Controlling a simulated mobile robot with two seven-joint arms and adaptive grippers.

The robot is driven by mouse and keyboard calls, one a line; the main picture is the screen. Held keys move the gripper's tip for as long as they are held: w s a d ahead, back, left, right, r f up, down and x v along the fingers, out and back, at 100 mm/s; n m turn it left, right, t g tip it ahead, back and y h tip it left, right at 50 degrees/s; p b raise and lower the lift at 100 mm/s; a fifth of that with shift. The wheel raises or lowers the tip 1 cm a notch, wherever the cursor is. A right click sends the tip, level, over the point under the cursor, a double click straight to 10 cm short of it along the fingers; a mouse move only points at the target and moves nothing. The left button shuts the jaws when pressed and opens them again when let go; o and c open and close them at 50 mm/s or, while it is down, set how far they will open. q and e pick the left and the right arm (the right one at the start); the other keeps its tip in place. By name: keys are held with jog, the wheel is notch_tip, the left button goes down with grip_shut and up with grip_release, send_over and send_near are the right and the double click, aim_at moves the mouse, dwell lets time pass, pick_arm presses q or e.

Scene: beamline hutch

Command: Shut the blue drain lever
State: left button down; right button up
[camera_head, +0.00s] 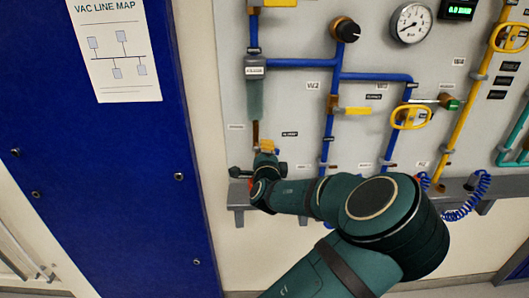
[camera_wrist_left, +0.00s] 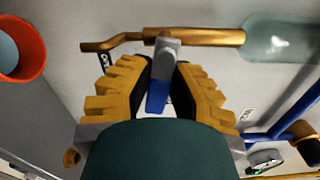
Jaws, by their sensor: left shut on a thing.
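The blue drain lever (camera_wrist_left: 157,98) shows in the left wrist view between the yellow ridged fingers of my left gripper (camera_wrist_left: 160,92). It hangs from a grey valve hub (camera_wrist_left: 168,44) on a brass drain pipe (camera_wrist_left: 207,37) and points across the pipe in that view. The left gripper is shut on the lever. In the head view my left gripper (camera_head: 267,148) is at the brass pipe (camera_head: 256,133) below a glass trap (camera_head: 255,99); the lever is hidden there by my gripper and wrist. My right gripper is not in view.
An orange-red cup-shaped thing (camera_wrist_left: 26,50) is at the left of the wrist view. Right of my gripper, the panel carries blue pipes (camera_head: 333,100), yellow-handled valves (camera_head: 355,111) and a gauge (camera_head: 411,22). A grey ledge (camera_head: 237,194) runs below. A blue cabinet door (camera_head: 120,160) stands left.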

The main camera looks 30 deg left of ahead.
pick_arm(q)
jog(key=shift+r+n, duration=0.35)
jog(key=shift+n, duration=0.65)
jog(key=c, duration=0.9)
grip_release()
jog(key=shift+o, duration=0.2)
jog(key=v, duration=1.2)
